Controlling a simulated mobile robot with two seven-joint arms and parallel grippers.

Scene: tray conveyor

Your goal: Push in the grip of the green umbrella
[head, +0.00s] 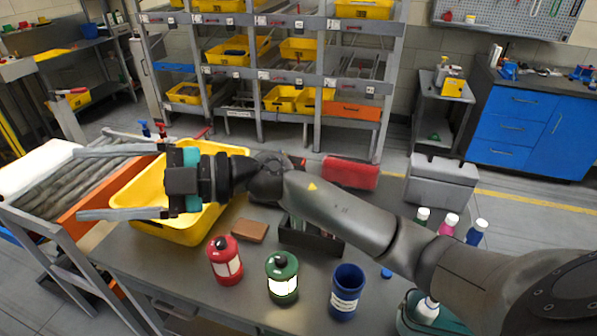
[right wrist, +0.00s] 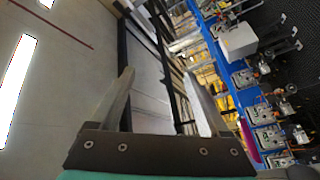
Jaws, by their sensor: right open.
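I cannot make out a green umbrella or its grip in either view. My right gripper (head: 77,183) is open and empty. It reaches left across the yellow bin (head: 190,236), with its fingers pointing left toward the roller conveyor (head: 75,185). My right arm hides part of the bin and the bench. In the right wrist view the two fingers (right wrist: 158,72) stand apart with nothing between them. My left gripper is not in view.
Shelves with yellow bins (head: 228,52) stand at the back.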

